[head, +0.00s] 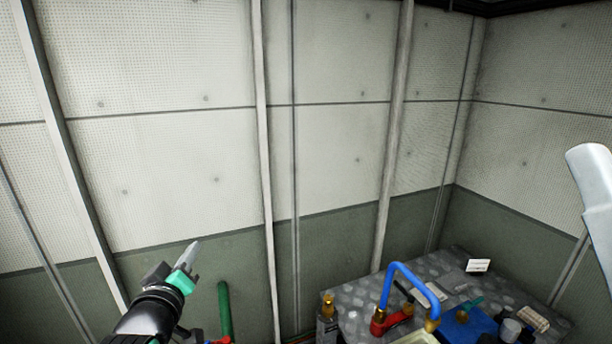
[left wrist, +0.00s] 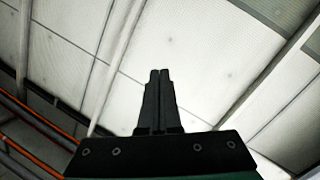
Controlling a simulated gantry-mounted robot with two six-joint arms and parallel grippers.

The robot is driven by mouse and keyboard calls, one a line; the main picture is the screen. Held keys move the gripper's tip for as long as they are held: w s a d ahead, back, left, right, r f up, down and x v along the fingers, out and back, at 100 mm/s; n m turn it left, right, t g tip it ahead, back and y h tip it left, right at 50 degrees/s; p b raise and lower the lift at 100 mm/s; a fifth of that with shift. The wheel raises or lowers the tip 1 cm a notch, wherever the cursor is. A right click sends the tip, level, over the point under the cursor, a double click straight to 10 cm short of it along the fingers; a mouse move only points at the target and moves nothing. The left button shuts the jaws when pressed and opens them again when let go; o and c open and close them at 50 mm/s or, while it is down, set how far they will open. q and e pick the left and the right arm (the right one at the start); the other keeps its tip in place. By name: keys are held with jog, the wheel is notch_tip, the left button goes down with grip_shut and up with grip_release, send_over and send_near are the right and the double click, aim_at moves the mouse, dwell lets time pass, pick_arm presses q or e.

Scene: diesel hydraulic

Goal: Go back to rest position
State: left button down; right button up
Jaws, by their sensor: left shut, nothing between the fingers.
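My left gripper (head: 190,254) is raised at the lower left of the head view, in front of the panelled wall. It points up and to the right, away from the table. In the left wrist view its two fingers (left wrist: 160,74) are pressed together with nothing between them. A white, rounded part at the right edge of the head view may belong to my right arm; I cannot tell. No right gripper shows in either view.
A metal-topped table (head: 355,296) stands at the lower right. On it are a blue bent hose (head: 408,274), a red part (head: 385,322), a blue item and small parts. A green vertical pipe (head: 225,312) stands right of my left gripper. The upper space before the wall (head: 330,150) is clear.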

pick_arm(q)
jog(key=s+d+r+m+t+h, duration=0.1)
jog(key=s+d+r+t, duration=0.1)
jog(key=s+r, duration=0.35)
jog(key=s+d+r+m+t, duration=0.1)
jog(key=s+d+r+t, duration=0.1)
jog(key=r, duration=0.6)
jog(key=s+d+r+m+t+h, duration=0.1)
jog(key=s+r+m+t, duration=0.2)
jog(key=s+r, duration=0.4)
jog(key=s+d+r+m+t+h, duration=0.1)
jog(key=s+r+m+t+h, duration=0.1)
jog(key=s+r, duration=0.4)
jog(key=s+m+t, duration=0.1)
jog(key=s+m, duration=0.1)
jog(key=s, duration=0.3)
jog(key=shift+s+d+r+t, duration=0.15)
jog(key=shift+s+r+t, duration=0.2)
jog(key=shift+r+t, duration=0.05)
